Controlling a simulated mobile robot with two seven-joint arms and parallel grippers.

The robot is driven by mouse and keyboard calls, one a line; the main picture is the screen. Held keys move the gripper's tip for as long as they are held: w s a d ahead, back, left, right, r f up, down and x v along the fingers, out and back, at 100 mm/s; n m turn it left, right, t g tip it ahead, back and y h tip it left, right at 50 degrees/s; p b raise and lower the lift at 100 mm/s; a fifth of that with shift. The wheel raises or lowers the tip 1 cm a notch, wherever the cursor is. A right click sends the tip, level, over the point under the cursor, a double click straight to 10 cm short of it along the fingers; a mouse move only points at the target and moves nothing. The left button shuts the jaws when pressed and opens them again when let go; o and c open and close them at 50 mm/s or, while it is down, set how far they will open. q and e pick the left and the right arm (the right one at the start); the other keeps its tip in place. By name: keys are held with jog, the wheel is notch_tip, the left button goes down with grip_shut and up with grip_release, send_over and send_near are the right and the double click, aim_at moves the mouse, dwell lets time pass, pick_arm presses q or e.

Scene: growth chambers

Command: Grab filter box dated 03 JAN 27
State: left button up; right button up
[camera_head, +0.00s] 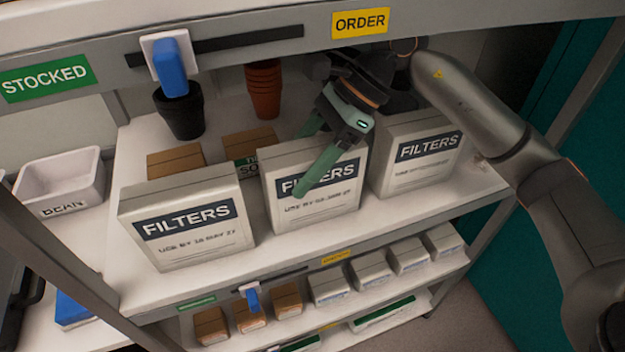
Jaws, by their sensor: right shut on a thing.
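Three white filter boxes with dark blue FILTERS labels stand in a row on the upper shelf. The middle filter box (330,205) has a small date line that looks like 03 JAN 27, though it is blurred. My right gripper (308,160) is shut on this box from above, one green finger across its front face, the other behind it. The finger hides part of the label. The left filter box (190,225) reads roughly 16 MAY 27. The right filter box (415,155) has a date too small to read. My left gripper is not in view.
The shelf (285,262) has a rail above with a yellow ORDER sign (360,23), a green STOCKED sign (47,78) and a blue slider (171,68). Brown boxes (176,160), a black pot (181,113) and orange pots (264,88) stand behind. A lower shelf holds several small boxes.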

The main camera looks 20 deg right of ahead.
grip_shut()
